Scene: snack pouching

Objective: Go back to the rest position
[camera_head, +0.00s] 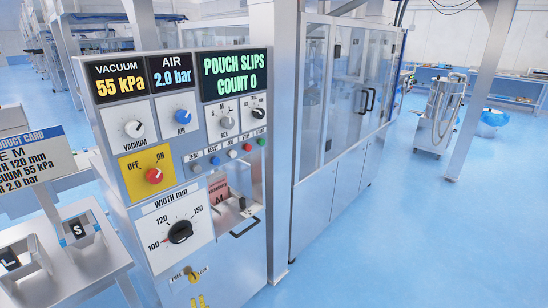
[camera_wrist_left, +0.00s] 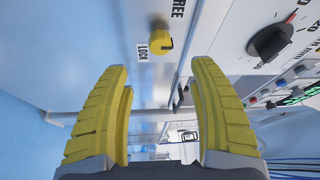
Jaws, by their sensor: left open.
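My left gripper (camera_wrist_left: 160,67) shows in the left wrist view with its two yellow fingers apart and nothing between them. Ahead of the fingers, apart from them, is a yellow knob (camera_wrist_left: 160,42) with FREE and LOCK labels on the machine's front. This knob also shows low on the panel in the head view (camera_head: 193,276). The black width dial (camera_head: 180,232) has its red mark towards 100; it also shows in the left wrist view (camera_wrist_left: 270,43).
The control panel's screens read vacuum 55 kPa (camera_head: 119,80), air 2.0 bar (camera_head: 170,72) and pouch slips count 0 (camera_head: 235,74). A metal table (camera_head: 95,262) with bins and a product card (camera_head: 35,160) stands at left.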

